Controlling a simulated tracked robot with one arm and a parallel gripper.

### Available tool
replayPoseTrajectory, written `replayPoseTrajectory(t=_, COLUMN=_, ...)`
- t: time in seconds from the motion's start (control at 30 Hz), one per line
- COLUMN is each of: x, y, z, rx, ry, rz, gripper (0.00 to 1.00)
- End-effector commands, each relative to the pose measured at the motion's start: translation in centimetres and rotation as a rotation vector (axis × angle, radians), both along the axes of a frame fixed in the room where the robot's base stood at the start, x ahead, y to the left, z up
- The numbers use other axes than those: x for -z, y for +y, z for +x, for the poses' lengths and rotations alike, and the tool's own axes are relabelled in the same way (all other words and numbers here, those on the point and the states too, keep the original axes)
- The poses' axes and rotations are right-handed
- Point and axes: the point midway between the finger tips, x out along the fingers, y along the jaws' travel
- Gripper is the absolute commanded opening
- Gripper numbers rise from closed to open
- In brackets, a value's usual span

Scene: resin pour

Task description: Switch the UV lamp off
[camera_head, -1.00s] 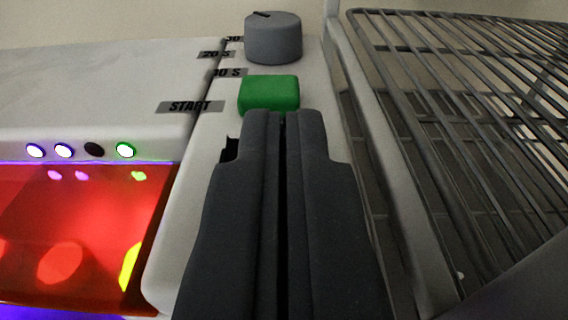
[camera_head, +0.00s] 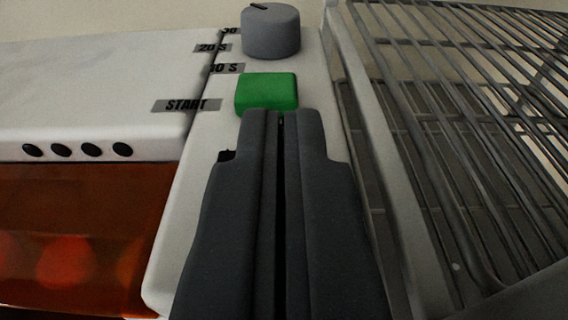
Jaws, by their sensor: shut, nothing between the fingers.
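The UV lamp (camera_head: 90,110) is a white housing at the left with an orange front window (camera_head: 75,235). A green button (camera_head: 266,92) sits on the lamp's right-hand strip, beside the START label (camera_head: 186,105). My gripper (camera_head: 282,115) is shut and empty. Its fingertips are right at the near edge of the green button and cover its lower part. I cannot tell whether they touch it.
A grey dial (camera_head: 271,32) stands behind the button, beside time labels (camera_head: 213,48). A wire rack (camera_head: 460,120) fills the right side, close to my gripper. Round shapes (camera_head: 65,262) show faintly behind the orange window.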

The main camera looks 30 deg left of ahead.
Motion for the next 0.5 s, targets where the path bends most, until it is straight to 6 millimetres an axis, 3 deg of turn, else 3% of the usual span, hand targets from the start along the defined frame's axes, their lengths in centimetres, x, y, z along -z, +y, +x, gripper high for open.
replayPoseTrajectory(t=0.4, x=-4.0, y=0.2, z=0.2, rx=0.0, ry=0.001, rz=-0.001, gripper=0.0)
replayPoseTrajectory(t=0.5, x=-4.2, y=-0.8, z=-1.1, rx=0.002, ry=-0.001, rz=0.0, gripper=0.0)
